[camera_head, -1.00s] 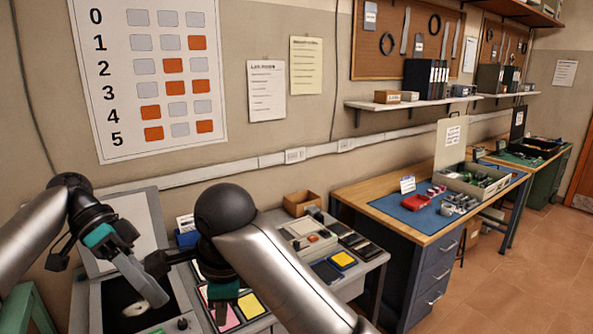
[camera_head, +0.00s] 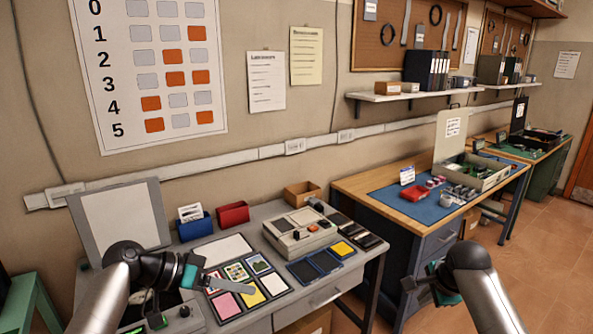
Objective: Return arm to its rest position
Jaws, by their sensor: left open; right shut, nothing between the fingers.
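My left arm comes in at the lower left. Its gripper (camera_head: 190,298) is open over the left part of the grey desk (camera_head: 345,285), near the card mat, with nothing visible between its fingers. My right arm comes in at the lower right. Its gripper (camera_head: 428,285) is shut and empty, in front of the blue drawer unit (camera_head: 430,246) and to the right of the grey desk.
The desk holds a card mat (camera_head: 228,311), a beige device (camera_head: 300,233), dark trays (camera_head: 313,267), a red box (camera_head: 233,214) and a blue box (camera_head: 195,227). A wooden workbench (camera_head: 365,190) stands to the right. Open floor (camera_head: 545,250) lies at the right.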

